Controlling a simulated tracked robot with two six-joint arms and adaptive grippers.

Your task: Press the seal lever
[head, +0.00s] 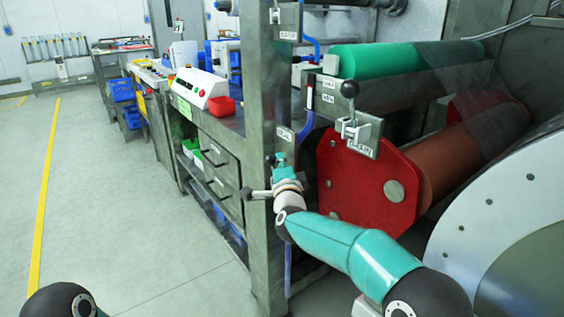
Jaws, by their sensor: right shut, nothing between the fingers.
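The seal plate (284,134) is a grey plate labelled SEAL on the metal post. A pale rod with a dark ball end (247,193) sticks out to the left below it. This looks like a lever, but its base is hidden behind my wrist. My right arm reaches in from the lower right. My right gripper (280,159) is small and partly hidden at the lower edge of the seal plate. It is shut and empty. I cannot tell whether it touches the lever. My left gripper is out of view.
The drain lever (350,89) with a black ball stands upright to the right, before a red end plate (350,180). A green roll (390,60) lies behind. The metal post (262,90) stands close beside my right gripper. The floor (130,220) at left is clear.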

